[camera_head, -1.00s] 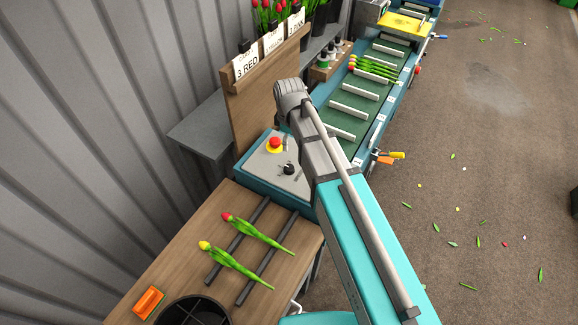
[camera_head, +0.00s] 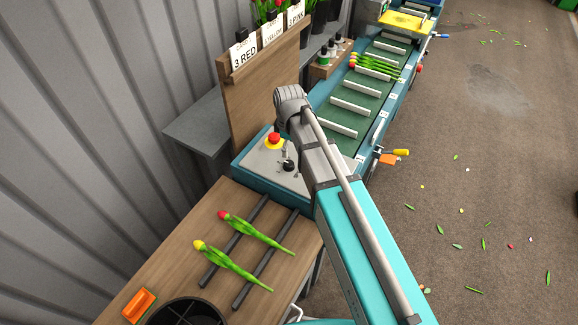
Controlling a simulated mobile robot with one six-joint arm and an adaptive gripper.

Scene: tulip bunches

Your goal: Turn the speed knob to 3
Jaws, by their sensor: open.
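The black speed knob (camera_head: 289,166) sits on the light top of the teal control box, right of and below the red stop button (camera_head: 274,139). Its pointer and the number it points at are too small to read. My arm reaches up from the bottom right and bends over the box. My gripper (camera_head: 287,151) is mostly hidden behind my wrist. Only small grey-dark parts of it show just above the knob in the picture. It is open, and whether it touches the knob cannot be told.
The green conveyor belt (camera_head: 356,105) with tulips (camera_head: 376,66) runs behind the box. A wooden board with order cards (camera_head: 244,54) stands left of my wrist. Two tulips lie across dark rails (camera_head: 234,240) on the wooden table (camera_head: 180,240), near an orange object (camera_head: 139,305) and a black bin (camera_head: 187,314).

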